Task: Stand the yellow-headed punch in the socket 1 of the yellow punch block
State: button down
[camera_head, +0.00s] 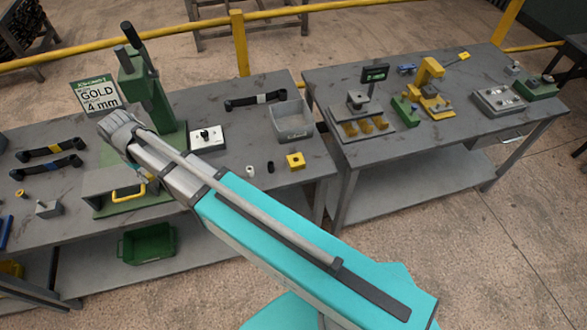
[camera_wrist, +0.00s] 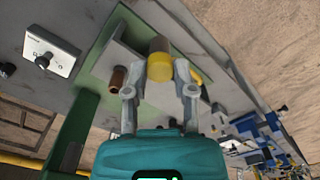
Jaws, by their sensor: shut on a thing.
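My gripper (camera_wrist: 160,78) is shut on the yellow-headed punch (camera_wrist: 159,68) in the wrist view. The punch shows a yellow band between the fingertips and a dark grey-brown cylindrical part beyond it. The gripper is over the green press base and its grey plate. In the head view my arm mostly hides the gripper, and the punch cannot be made out there. A small yellow block (camera_head: 295,160) with a dark spot on top sits near the right front of the left bench; I cannot tell whether it is the yellow punch block. Its socket numbers cannot be read.
A yellow handle (camera_head: 128,192) is at the press front. A white switch box (camera_head: 207,138), a grey bin (camera_head: 292,122) and two small cylinders are to the right. A second bench carries a yellow press (camera_head: 428,75).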

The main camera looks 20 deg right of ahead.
aim_at(156, 186)
jog(key=shift+s+f+b, duration=0.25)
jog(key=shift+f+b, duration=0.7)
jog(key=shift+f, duration=0.25)
notch_tip(156, 186, down, 6)
jog(key=b, duration=0.6)
jog(key=shift+s, duration=0.1)
jog(key=shift+a, duration=0.15)
